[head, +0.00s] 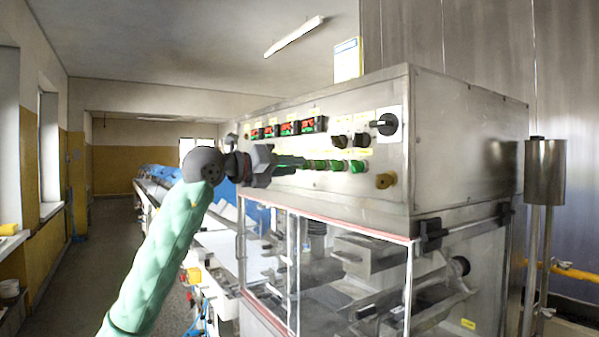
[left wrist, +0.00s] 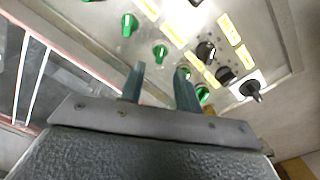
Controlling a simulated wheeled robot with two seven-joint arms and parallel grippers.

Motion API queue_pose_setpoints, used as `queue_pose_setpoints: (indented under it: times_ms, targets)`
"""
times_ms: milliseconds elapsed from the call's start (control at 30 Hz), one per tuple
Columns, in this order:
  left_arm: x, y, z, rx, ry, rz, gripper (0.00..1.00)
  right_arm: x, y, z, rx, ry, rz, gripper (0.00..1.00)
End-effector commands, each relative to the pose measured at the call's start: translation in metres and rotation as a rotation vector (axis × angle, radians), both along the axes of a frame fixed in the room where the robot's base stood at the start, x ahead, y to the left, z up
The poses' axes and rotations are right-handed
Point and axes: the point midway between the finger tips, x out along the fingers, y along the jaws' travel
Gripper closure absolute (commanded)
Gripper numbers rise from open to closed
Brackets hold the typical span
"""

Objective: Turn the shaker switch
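The control panel (head: 400,165) on the steel machine carries a row of green knobs (head: 338,166), two black knobs (head: 340,142) and a large black rotary switch (head: 387,124). The labels are too small to read, so I cannot tell which one is the shaker switch. My left gripper (head: 303,163) is in front of the panel, at the left part of the green row. In the left wrist view its two fingers (left wrist: 158,72) are apart with nothing between them. One green knob (left wrist: 160,52) shows just beyond the fingertips. My right gripper is not visible.
Red-lit displays (head: 290,128) sit above the knobs. A brownish-yellow knob (head: 385,181) is at the panel's lower right. Below is a clear-walled enclosure (head: 320,265) with a red-edged top. A conveyor (head: 213,235) runs back on the left, and the aisle floor (head: 95,260) is clear.

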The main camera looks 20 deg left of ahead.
Motion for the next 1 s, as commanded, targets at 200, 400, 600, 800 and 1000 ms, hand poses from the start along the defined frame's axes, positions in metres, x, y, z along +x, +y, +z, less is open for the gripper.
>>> queue_pose_setpoints:
  times_ms: [200, 400, 600, 800, 1000]
  targets:
    - [-0.015, 0.013, -0.001, 0.000, 0.000, 0.001, 0.67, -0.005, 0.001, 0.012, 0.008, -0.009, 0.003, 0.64]
    - [-0.017, 0.014, 0.000, 0.000, 0.000, 0.001, 0.67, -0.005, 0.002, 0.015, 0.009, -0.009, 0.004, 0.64]
    - [-0.017, 0.014, 0.000, 0.000, 0.000, 0.001, 0.67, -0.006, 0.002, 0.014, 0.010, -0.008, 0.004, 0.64]
    - [-0.017, 0.014, 0.000, 0.012, -0.009, 0.001, 0.67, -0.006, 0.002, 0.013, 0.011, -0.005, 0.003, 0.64]
    - [-0.020, 0.011, 0.021, 0.003, -0.142, -0.017, 0.67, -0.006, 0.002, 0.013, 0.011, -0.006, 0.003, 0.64]
